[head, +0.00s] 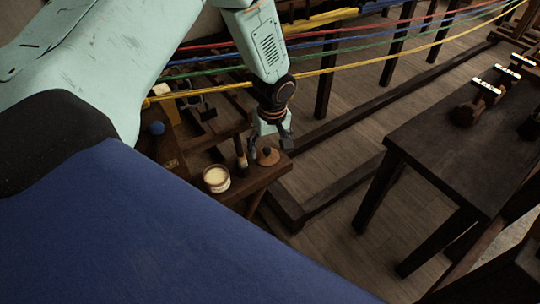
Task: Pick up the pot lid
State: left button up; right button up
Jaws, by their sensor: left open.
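The pot lid (268,156) is a small brown disc with a dark knob on top. It lies near the right end of a low dark wooden bench. My left gripper (271,143) is open, pointing down, just above and around the lid's knob as far as this view shows. I cannot tell whether the fingers touch it. My right gripper is not in view.
A white pot with pale contents (216,178) stands left of the lid, and a brush (241,158) stands between them. A blue ball (157,128) lies further left. Coloured ropes run behind my arm.

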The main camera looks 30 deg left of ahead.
pick_arm(q)
jog(key=shift+f, duration=0.5)
jog(key=shift+s+a+f, duration=0.2)
jog(key=shift+a+f, duration=0.15)
jog(key=shift+a, duration=0.4)
jog(key=shift+w+d+r, duration=0.1)
jog(key=shift+d+r, duration=0.05)
jog(key=shift+d, duration=0.5)
jog(key=c, duration=0.5)
jog(key=shift+s+a, duration=0.2)
jog(key=shift+a, duration=0.2)
jog(key=c, duration=0.4)
jog(key=shift+d, duration=0.25)
jog(key=shift+c, duration=0.8)
